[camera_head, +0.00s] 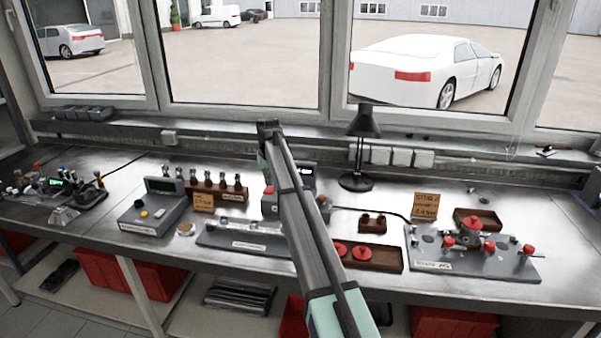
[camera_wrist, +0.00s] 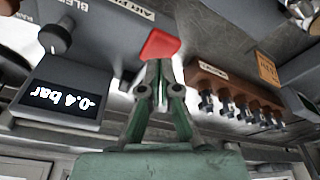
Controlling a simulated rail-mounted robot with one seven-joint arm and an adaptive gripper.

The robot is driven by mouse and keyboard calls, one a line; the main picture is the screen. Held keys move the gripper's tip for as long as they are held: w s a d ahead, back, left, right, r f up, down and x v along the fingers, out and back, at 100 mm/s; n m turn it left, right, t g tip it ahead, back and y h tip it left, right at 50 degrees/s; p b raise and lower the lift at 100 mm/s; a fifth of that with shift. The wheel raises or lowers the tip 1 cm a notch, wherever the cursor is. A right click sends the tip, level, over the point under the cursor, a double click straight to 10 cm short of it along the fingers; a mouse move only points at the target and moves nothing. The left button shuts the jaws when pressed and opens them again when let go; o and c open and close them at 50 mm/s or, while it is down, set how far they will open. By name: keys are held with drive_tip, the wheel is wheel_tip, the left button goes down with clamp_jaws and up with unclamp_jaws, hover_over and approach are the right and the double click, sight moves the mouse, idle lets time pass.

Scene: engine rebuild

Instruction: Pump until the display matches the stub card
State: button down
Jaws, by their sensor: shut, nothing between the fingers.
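The display (camera_wrist: 62,97) reads "-0.4 bar" in white on black in the wrist view. It belongs to a grey pump unit (camera_wrist: 105,45), partly hidden behind my arm in the head view. A red-topped part (camera_wrist: 160,44) of the unit lies at my gripper's tips (camera_wrist: 160,78). The gripper is shut with nothing held; whether it touches the red part I cannot tell.
A dark knob (camera_wrist: 55,38) by the word "BLEED" is on the unit. A brown rack (camera_head: 222,193) of several injector-like parts and another orange card (camera_head: 204,202) are left of the unit. A black lamp (camera_head: 358,180) and a plate with red knobs (camera_head: 400,262) are to the right.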

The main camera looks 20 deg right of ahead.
sight(269, 189)
drive_tip(key=shift+f, duration=0.2)
idle(0.5)
drive_tip(key=shift+f+b, duration=0.75)
drive_tip(key=shift+f, duration=1.45)
drive_tip(key=shift+r+p, duration=1.05)
drive_tip(key=shift+r, duration=1.3)
